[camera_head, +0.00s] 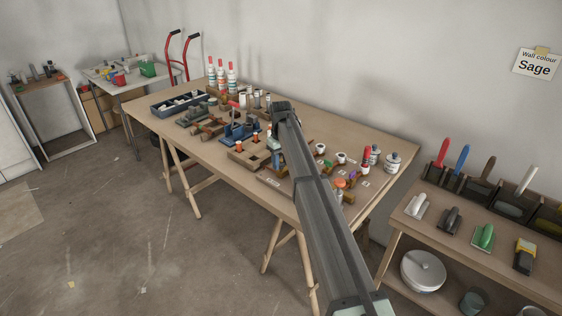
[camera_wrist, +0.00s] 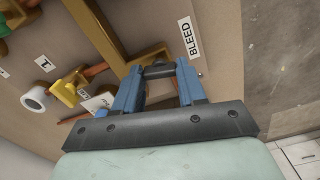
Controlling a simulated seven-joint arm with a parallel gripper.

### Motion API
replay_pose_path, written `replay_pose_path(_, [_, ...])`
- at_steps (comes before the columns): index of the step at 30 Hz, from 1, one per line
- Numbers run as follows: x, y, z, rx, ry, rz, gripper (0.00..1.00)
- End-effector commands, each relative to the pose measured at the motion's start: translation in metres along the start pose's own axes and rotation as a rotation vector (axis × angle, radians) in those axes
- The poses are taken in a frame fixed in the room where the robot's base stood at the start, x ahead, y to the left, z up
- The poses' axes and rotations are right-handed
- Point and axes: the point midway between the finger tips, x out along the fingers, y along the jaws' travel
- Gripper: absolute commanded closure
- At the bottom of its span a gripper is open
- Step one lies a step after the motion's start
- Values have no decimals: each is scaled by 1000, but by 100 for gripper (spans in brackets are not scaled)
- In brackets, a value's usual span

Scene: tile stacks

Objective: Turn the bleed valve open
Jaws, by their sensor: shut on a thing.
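In the wrist view, my gripper (camera_wrist: 159,72) has its two blue fingers pointing down at the board, close to a printed label, BLEED (camera_wrist: 189,38). The fingers are shut on a small part beside that label, which I take to be the bleed valve's handle. The fingers and the dark gripper body hide most of it, so its turn angle cannot be told. A brass-coloured pipe (camera_wrist: 90,22) runs just beyond the fingers. In the head view, my arm covers much of this spot on the workbench.
Left of the fingers in the wrist view are a yellow fitting (camera_wrist: 66,92), a white cap (camera_wrist: 34,98) and small labels. In the head view, the workbench (camera_head: 146,107) carries bottles (camera_head: 221,76), a dark tray (camera_head: 180,103) and several fittings. A shelf of trowels stands right.

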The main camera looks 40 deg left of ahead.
Motion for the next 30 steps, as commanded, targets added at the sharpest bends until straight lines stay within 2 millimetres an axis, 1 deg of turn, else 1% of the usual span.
replay_pose_path(6, [0,0,-1,-134,2,1,90])
replay_pose_path(12, [-1,0,-1,-206,2,1,90])
replay_pose_path(18, [-1,0,-1,-237,2,1,90])
replay_pose_path(30, [-1,0,-1,-243,3,1,90])
